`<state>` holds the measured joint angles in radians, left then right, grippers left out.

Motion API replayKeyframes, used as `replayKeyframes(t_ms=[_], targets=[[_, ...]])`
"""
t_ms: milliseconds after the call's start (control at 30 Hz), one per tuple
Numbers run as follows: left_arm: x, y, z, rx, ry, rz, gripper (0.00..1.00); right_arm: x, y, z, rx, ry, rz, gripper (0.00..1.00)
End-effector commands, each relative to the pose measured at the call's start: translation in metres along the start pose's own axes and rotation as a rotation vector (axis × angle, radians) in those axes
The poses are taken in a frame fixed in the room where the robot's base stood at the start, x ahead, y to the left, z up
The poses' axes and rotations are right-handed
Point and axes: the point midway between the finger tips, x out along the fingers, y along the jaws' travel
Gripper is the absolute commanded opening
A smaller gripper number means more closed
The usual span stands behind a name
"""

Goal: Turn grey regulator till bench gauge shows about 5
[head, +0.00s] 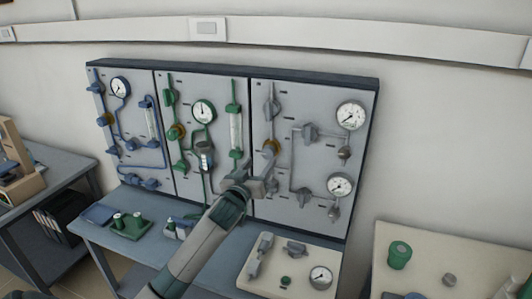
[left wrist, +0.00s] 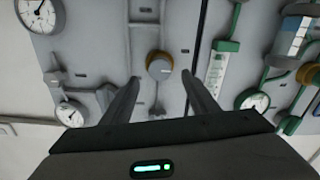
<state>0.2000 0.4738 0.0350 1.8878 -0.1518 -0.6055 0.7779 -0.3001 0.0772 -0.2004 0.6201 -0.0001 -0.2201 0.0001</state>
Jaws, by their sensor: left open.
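The grey regulator (head: 271,147) is a round grey knob with a brassy ring on the grey right-hand section of the wall panel. In the left wrist view the regulator (left wrist: 159,66) shows between and beyond my two fingertips, with no contact visible. My left gripper (head: 259,178) is open and empty, just below the regulator in the head view; its spread fingers (left wrist: 161,79) also show in the left wrist view. The bench gauge (head: 320,277) is a round white dial on the pale board on the bench; its reading is too small to tell. My right gripper is not in view.
Two wall gauges (head: 351,115) (head: 340,185) sit right of the regulator. A green flow tube (head: 236,130) and green regulator (head: 176,131) stand left. The pale bench board (head: 300,251) carries grey fittings. A side table (head: 425,262) holds a green-topped jar (head: 399,254).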

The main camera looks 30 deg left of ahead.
Motion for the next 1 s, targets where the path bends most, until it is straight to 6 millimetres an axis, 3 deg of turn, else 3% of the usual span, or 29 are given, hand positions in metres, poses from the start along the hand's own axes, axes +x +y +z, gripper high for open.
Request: replayKeyframes(t_ms=[200, 400, 867, 900, 1000], targets=[[0.035, 0.0, -0.003, -0.001, 0.0, -0.001, 0.54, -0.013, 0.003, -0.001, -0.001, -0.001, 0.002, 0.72], [0.055, 0.0, -0.001, -0.001, -0.001, -0.001, 0.54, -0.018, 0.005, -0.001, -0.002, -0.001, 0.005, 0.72], [0.063, 0.0, 0.0, -0.001, 0.0, 0.0, 0.54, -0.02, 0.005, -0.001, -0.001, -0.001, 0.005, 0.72], [0.063, 0.0, 0.0, -0.001, 0.0, 0.0, 0.52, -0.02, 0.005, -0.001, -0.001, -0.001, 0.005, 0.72], [0.063, 0.0, 0.0, -0.001, 0.0, 0.0, 0.28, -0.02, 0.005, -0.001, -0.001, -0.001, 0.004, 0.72]])
